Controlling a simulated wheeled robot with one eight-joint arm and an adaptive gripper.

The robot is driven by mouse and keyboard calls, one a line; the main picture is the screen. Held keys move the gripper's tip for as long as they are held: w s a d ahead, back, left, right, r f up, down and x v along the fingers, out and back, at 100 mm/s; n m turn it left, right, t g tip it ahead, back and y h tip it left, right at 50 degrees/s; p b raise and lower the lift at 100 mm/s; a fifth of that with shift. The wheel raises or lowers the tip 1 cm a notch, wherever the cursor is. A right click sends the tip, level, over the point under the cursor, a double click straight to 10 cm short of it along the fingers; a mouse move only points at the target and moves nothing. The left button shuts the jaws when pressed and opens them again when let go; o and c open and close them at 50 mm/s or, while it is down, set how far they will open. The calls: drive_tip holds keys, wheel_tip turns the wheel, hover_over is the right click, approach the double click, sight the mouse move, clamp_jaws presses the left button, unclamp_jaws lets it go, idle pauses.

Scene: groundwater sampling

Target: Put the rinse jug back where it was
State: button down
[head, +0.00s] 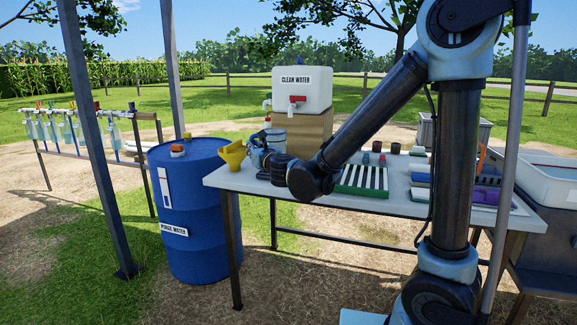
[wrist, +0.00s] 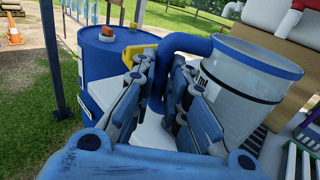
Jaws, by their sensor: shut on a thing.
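The rinse jug (wrist: 248,85) is a clear, grey-looking vessel with a blue rim and a blue handle, on the right of the wrist view. My gripper (wrist: 158,88) is shut on its handle, with a finger on each side. In the head view the jug (head: 275,137) shows at the left end of the white table (head: 330,201), partly behind my dark wrist. It looks upright or nearly so. Its base is hidden, so I cannot tell whether it touches the table.
A yellow funnel (head: 232,154) is just left of the jug, near the blue purge water drum (head: 190,210). The clean water tank (head: 302,90) stands behind on a tan stand. A rack with white strips (head: 362,179) and small bottles occupy the table to the right.

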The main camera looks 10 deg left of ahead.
drive_tip(key=w+d, duration=0.2)
drive_tip(key=w, duration=1.8)
drive_tip(key=shift+s+a+f, duration=0.15)
drive_tip(key=shift+f, duration=1.5)
drive_tip(key=shift+s+a+f, duration=0.15)
drive_tip(key=shift+f, duration=1.45)
drive_tip(key=shift+w+f, duration=0.15)
drive_tip(key=shift+f, duration=0.1)
drive_tip(key=c, duration=1.6)
unclamp_jaws()
drive_tip(key=shift+f, duration=0.1)
drive_tip(key=v, duration=1.2)
drive_tip(key=shift+d, duration=0.1)
